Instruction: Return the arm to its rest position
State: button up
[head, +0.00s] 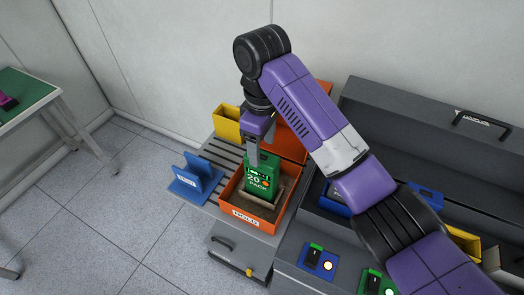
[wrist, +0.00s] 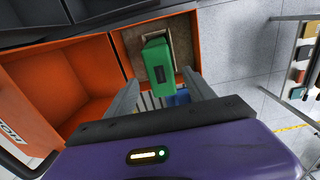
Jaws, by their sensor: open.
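My arm reaches over the bench in the head view, with my gripper (head: 254,150) pointing down just above a green box (head: 262,177) marked "20 PACK". The green box stands in an orange bin (head: 240,205) labelled HOLD. In the wrist view the fingers of my gripper (wrist: 162,92) are apart, with the green box (wrist: 158,62) beyond and between them. I cannot tell how much clearance lies between fingertips and box.
A blue stand (head: 197,180) sits left of the bin. A yellow bin (head: 227,122) and another orange bin (head: 292,137) stand behind. A dark grey cabinet (head: 400,115) is at right, partly behind my arm. A green-topped table (head: 22,98) is at far left, with open floor between.

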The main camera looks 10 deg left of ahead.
jog(key=shift+r, duration=0.5)
